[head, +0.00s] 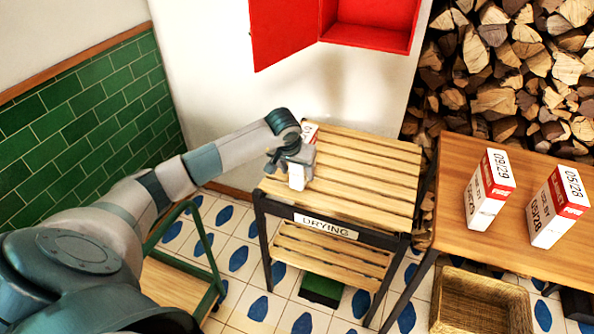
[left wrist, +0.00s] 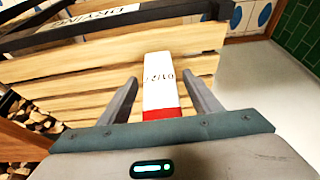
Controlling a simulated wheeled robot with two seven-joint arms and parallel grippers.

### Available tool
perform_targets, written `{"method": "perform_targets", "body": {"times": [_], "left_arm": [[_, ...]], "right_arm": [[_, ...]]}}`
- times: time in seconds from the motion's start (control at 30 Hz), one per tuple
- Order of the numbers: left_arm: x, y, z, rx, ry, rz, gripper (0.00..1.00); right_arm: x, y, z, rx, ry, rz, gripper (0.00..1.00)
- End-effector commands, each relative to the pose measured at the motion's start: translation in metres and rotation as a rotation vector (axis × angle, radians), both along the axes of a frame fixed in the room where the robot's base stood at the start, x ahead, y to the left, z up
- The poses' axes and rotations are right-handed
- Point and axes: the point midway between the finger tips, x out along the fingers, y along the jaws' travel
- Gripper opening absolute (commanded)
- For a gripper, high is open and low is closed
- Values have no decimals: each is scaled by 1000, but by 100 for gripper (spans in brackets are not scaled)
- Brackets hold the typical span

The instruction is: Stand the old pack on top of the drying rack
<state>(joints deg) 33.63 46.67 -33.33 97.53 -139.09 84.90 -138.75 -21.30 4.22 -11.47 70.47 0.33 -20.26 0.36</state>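The old pack (head: 297,178) is a white and red carton, upright at the left end of the slatted top of the drying rack (head: 370,180). My left gripper (head: 293,157) is in front of it and hides its middle in the head view. In the left wrist view the pack (left wrist: 160,85) shows a partly readable date beginning 01/2 and a red band. It lies between the fingers of my left gripper (left wrist: 161,88), with a gap on each side, so the gripper looks open. My right gripper is not in view.
Two more red and white packs, dated 09/29 (head: 489,190) and 05/28 (head: 556,208), stand on the wooden table (head: 450,190) at right. A wicker basket (head: 482,300) is below. An open red cabinet (head: 370,36) hangs above the rack. The rack's right half is clear.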

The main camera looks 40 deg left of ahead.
Motion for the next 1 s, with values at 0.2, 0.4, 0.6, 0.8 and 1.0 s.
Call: {"method": "perform_targets", "body": {"times": [0.2, 0.4, 0.6, 0.8, 1.0], "left_arm": [[0, 0, 1, 0, 0, 0, 58], [-3, 0, 11, 1, -3, 0, 58], [-13, -3, 38, 1, -5, -2, 58], [-27, -6, 72, 2, -5, -1, 58], [-38, -9, 99, 1, -3, -1, 58]], "right_arm": [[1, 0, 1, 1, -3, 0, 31], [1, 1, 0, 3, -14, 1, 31], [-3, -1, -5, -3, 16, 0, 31], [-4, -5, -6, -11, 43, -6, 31], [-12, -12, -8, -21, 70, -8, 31]]}}
